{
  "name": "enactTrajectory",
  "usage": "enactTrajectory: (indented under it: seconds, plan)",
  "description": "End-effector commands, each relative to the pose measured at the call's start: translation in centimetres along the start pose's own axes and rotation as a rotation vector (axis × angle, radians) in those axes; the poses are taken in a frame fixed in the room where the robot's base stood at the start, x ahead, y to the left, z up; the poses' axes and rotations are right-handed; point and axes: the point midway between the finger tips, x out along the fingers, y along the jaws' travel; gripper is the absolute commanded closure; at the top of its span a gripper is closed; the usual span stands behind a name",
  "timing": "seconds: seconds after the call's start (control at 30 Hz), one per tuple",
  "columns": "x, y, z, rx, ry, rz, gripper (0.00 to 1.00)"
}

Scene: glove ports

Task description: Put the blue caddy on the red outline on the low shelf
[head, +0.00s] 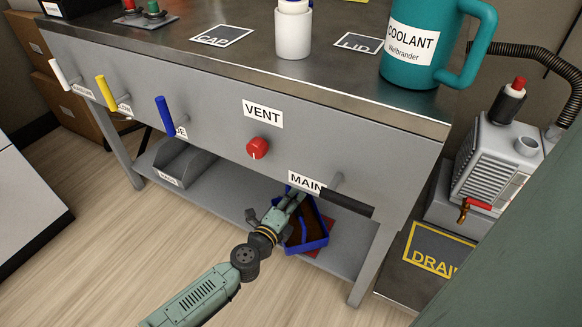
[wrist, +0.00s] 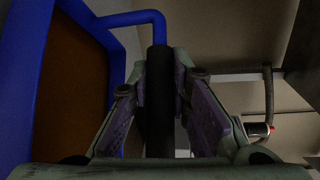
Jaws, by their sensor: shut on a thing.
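The blue caddy (head: 323,243) has blue walls and a brown inside. It is under the bench, over the low shelf (head: 232,214), and shows at the left of the wrist view (wrist: 26,70). My gripper (head: 296,197) reaches in from the front. In the wrist view its fingers (wrist: 160,75) are shut on the black grip of the caddy's blue handle. A red patch (head: 329,222), likely the red outline, shows at the caddy's right edge and below it; the caddy hides most of it. I cannot tell whether the caddy touches the shelf.
The MAIN lever (head: 345,204) with its black handle juts out just above the caddy. A grey bin (head: 177,163) stands left on the low shelf. The bench's right front leg (head: 372,265) is close on the right. Bare shelf lies between bin and caddy.

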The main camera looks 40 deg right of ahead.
Motion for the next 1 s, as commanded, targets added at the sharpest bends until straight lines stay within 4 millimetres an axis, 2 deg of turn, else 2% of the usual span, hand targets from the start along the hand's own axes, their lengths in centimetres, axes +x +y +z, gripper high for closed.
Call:
enactTrajectory:
  seconds: [0.1, 0.3, 0.6, 0.97, 1.0]
  plan:
    - [1.6, 0.1, 1.3, 0.002, 0.002, -0.003, 1.00]
    - [2.5, 0.3, 2.3, 0.001, -0.001, -0.003, 1.00]
    - [3.0, 3.6, 1.9, -0.002, -0.003, -0.003, 1.00]
    - [3.0, 3.9, 1.8, 0.000, -0.001, -0.003, 1.00]
    - [3.0, 4.0, 1.8, 0.000, 0.000, 0.000, 0.81]
